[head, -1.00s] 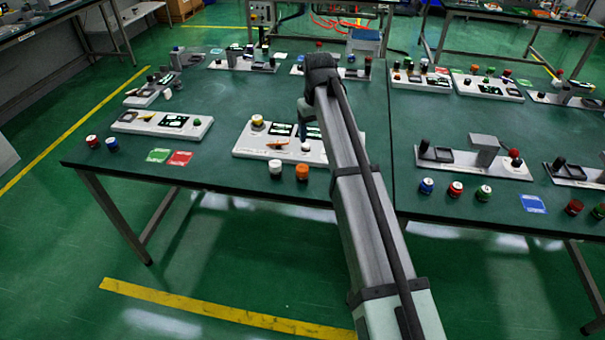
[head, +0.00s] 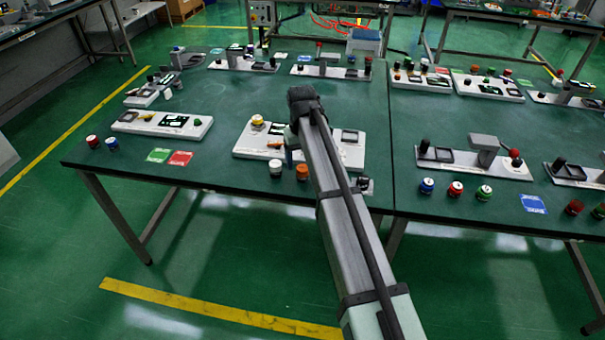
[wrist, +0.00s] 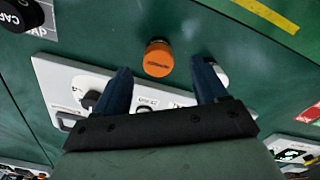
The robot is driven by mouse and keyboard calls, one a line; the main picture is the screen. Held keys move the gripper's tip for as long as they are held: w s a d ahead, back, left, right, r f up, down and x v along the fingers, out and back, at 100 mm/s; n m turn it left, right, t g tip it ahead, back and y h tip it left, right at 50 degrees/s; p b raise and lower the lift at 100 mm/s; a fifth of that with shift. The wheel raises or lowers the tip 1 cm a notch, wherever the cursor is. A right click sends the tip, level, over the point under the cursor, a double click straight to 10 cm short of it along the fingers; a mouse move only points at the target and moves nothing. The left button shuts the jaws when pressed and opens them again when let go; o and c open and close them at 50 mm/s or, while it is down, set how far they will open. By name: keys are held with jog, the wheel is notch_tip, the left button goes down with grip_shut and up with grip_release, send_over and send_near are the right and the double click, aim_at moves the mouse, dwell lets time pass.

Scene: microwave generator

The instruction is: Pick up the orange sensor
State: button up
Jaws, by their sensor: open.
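The orange sensor (head: 302,172) is a short upright cylinder standing on the green table near its front edge, in front of a white board (head: 244,150). In the wrist view the orange sensor (wrist: 158,57) shows its orange top, just beyond and between the two blue fingertips. My gripper (wrist: 163,74) is open, with nothing between its fingers. In the head view my arm hides most of the gripper, which is above the white board, a little behind the orange sensor.
A white sensor (head: 276,169) stands close to the left of the orange one; it partly shows behind the right finger in the wrist view (wrist: 221,76). Green (head: 158,155) and red (head: 180,158) cards lie farther left. Bare table lies between them and the white sensor.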

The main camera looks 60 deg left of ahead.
aim_at(303, 168)
jog(key=shift+w+f, duration=0.1)
jog(key=shift+f, duration=2.5)
jog(key=shift+c, duration=0.2)
jog(key=c, duration=1.2)
jog(key=shift+o, duration=0.2)
jog(key=shift+r, duration=0.15)
notch_tip(303, 168, up, 10)
jog(key=shift+f, duration=0.1)
